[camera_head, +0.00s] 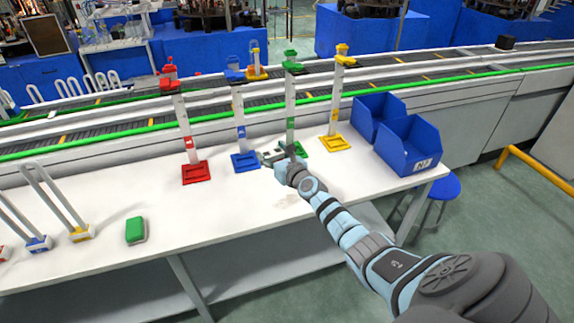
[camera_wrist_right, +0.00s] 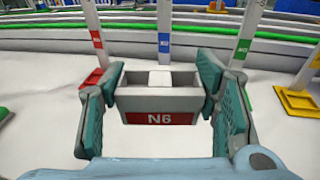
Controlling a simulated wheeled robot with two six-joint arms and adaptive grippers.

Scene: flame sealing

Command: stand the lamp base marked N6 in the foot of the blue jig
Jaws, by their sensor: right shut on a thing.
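The lamp base marked N6 (camera_wrist_right: 160,101), a grey block with a red label and a white top piece, is between the teal fingers of my right gripper (camera_wrist_right: 161,85). The gripper is shut on it. In the head view my right gripper (camera_head: 274,157) is over the table, just right of the blue jig's foot (camera_head: 245,162) and beside the green jig. The blue jig's post (camera_head: 240,118) stands upright with a blue clamp on top. In the right wrist view the blue jig (camera_wrist_right: 164,25) stands straight beyond the base; its foot is hidden there. My left gripper is not in view.
The red jig (camera_head: 196,172) is to the left, the green jig (camera_head: 290,110) close by and the yellow jig (camera_head: 335,142) to the right. Blue bins (camera_head: 408,148) stand at the right end. A green block (camera_head: 136,230) lies front left. The front middle of the table (camera_head: 235,210) is clear.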

